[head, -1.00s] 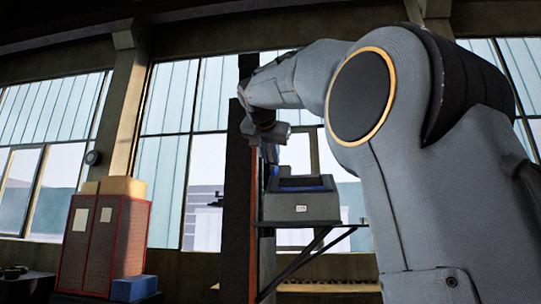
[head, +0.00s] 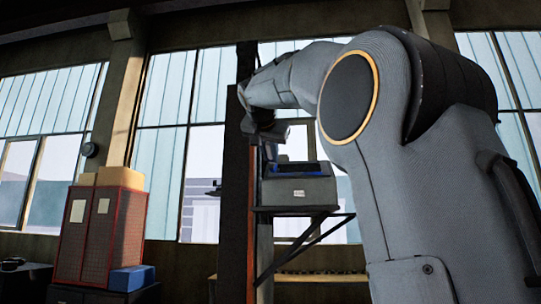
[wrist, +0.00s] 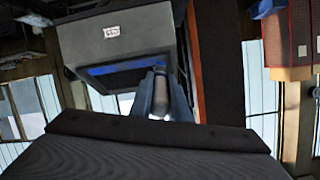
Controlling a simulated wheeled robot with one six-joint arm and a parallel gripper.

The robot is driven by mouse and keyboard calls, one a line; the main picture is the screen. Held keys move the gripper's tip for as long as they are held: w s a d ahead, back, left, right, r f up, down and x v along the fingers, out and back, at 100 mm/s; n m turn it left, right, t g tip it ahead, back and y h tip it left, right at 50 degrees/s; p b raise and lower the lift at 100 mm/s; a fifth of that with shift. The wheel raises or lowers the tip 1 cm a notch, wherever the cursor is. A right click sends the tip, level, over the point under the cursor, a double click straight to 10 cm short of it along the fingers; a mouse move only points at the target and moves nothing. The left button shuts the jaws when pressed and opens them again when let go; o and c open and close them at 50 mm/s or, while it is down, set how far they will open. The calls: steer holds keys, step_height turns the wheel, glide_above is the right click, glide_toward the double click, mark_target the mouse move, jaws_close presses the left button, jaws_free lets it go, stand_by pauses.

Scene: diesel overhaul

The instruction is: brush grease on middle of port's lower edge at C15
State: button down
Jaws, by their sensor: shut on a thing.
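My gripper shows in the wrist view (wrist: 160,92) as two narrow grey fingers beyond a dark ribbed body. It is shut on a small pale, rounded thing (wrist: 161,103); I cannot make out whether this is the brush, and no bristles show. A grey box with a blue-edged dark recess and a small white label stands on a bracket shelf in the head view (head: 300,193). It also shows in the wrist view (wrist: 120,40), upside down, just beyond the fingers. The label is too small to read. I cannot tell which edge is the port at C15. No grease is discernible.
A dark column (head: 235,190) rises beside the bracket shelf (head: 290,211). A red-framed cabinet (head: 100,235) with boxes on top stands at the left, with a blue box (head: 132,279) near its foot. Tall windows line the back wall.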

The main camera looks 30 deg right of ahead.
steer(key=shift+w+d+f+b, duration=0.2)
steer(key=shift+w+f+b, duration=0.1)
steer(key=shift+f, duration=0.1)
stand_by(0.3)
steer(key=shift+s+d, duration=3.85)
steer(key=shift+d, duration=1.8)
steer(key=shift+w+a+b, duration=0.2)
steer(key=shift+w+a, duration=1.1)
steer(key=shift+a, duration=0.6)
steer(key=shift+w+a+b, duration=0.2)
steer(key=shift+w+a, duration=1.05)
steer(key=shift+a, duration=0.65)
steer(key=shift+w+a+b, duration=0.2)
steer(key=shift+w+a, duration=1.1)
steer(key=shift+a, duration=0.6)
steer(key=shift+s+a+r+p, duration=0.3)
steer(key=shift+s+r+p, duration=0.2)
steer(key=shift+r, duration=0.3)
steer(key=shift+s+a+r+p, duration=0.35)
steer(key=shift+s+r+p, duration=0.15)
steer(key=shift+r, duration=0.3)
steer(key=shift+s+a+r+p, duration=0.3)
steer(key=shift+s+r+p, duration=0.2)
steer(key=shift+r, duration=0.3)
steer(key=shift+s+r, duration=0.1)
